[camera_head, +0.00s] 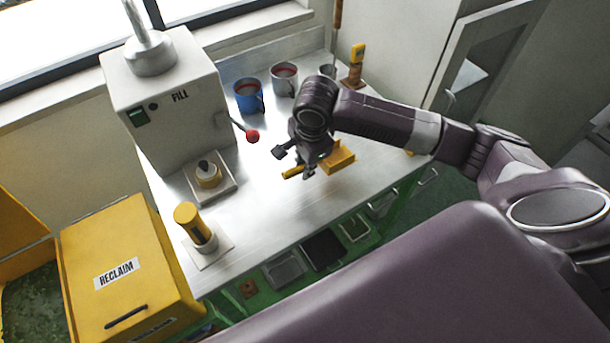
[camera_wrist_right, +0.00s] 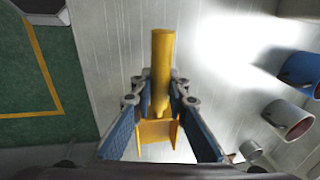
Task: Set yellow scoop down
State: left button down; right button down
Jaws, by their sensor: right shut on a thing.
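The yellow scoop (camera_head: 339,158) is in my right gripper (camera_head: 307,169) over the right part of the steel table. In the right wrist view the scoop's yellow handle (camera_wrist_right: 161,70) stands between the two blue-padded fingers of the right gripper (camera_wrist_right: 160,100), which are shut on it. The scoop's pan (camera_wrist_right: 157,131) lies nearer the palm in that view. I cannot tell whether the scoop touches the table top. My left gripper is not in view.
The steel table (camera_head: 265,195) has bare room around the gripper. A blue mug (camera_head: 247,98) and a grey mug (camera_head: 283,82) stand at the back. A white machine (camera_head: 165,115) with a red-knobbed lever (camera_head: 252,136) is left. A yellow RECLAIM bin (camera_head: 125,265) stands front left.

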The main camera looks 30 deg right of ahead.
jog(key=shift+f, duration=0.65)
notch_tip(320, 180, down, 3)
jog(key=shift+f+p, duration=0.2)
jog(key=shift+p, duration=0.1)
jog(key=shift+f, duration=0.25)
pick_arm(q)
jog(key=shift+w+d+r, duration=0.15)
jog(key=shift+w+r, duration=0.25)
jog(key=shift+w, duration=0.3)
pick_arm(e)
jog(key=shift+f, duration=0.15)
jog(key=c, duration=1.9)
grip_release()
